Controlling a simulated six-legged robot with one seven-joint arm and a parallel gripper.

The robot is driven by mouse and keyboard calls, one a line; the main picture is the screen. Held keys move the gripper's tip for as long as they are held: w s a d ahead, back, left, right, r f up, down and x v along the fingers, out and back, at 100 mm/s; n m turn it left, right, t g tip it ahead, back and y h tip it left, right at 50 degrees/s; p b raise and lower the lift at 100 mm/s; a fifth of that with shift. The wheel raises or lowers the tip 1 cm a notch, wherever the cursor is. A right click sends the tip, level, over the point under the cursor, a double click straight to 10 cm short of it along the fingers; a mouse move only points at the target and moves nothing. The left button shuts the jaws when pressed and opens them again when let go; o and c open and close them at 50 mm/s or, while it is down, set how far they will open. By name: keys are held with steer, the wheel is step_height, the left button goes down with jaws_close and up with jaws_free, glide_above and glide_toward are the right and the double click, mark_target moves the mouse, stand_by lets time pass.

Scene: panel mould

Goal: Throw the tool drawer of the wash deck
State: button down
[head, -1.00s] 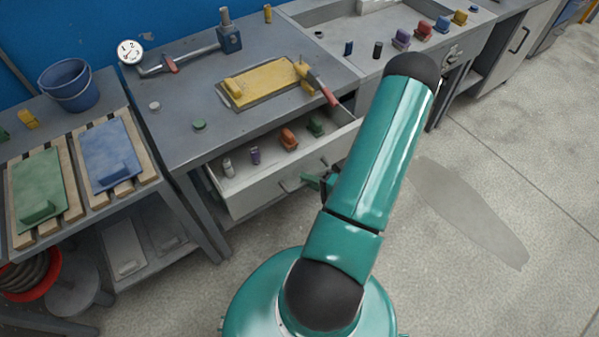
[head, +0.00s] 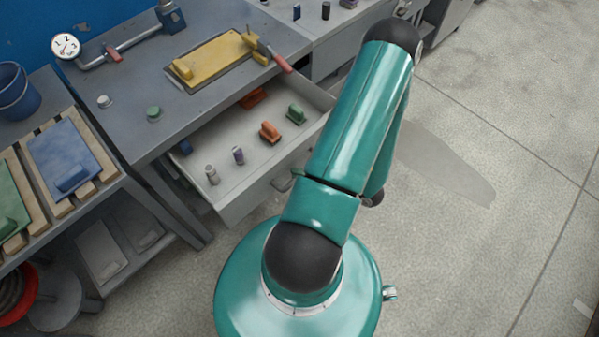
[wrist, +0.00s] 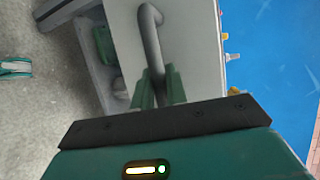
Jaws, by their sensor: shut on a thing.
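The light grey drawer (head: 265,190) of the grey bench (head: 205,110) is pulled well out in the head view. Its front also shows in the wrist view (wrist: 190,45). The grey bar handle (wrist: 149,35) is on that front. My gripper (wrist: 158,88) is shut on the handle, with a green finger on each side of the bar. In the head view my arm hides the gripper and part of the handle. The drawer holds an orange block (head: 269,132), a green block (head: 296,113), a purple piece (head: 238,155), a grey cylinder (head: 211,174) and others further back.
A rack with blue (head: 65,155) and green panels stands at left. The concrete floor (head: 470,130) at right is open.

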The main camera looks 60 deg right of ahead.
steer(key=c, duration=1.4)
jaws_free()
steer(key=shift+s, duration=0.1)
steer(key=v, duration=1.3)
steer(key=shift+s, duration=0.35)
steer(key=w+a+r+n+g+y, duration=0.4)
steer(key=w+r+n+g, duration=0.15)
steer(key=w+r, duration=0.4)
steer(key=w+a+r+n+g+y, duration=0.3)
steer(key=w+a+r+n+g, duration=0.15)
steer(key=w+r+g, duration=0.5)
steer(key=w+a+r+n+t+h, duration=0.2)
steer(key=w+a+r+n+h, duration=0.1)
steer(key=a+r, duration=0.5)
steer(key=w+a+r+n+t+h, duration=0.3)
steer(key=a+r+h, duration=0.3)
steer(key=a+r, duration=0.3)
steer(key=shift+w+a+r+n, duration=0.15)
steer(key=shift+w+a+n, duration=0.2)
steer(key=shift+a+n, duration=0.55)
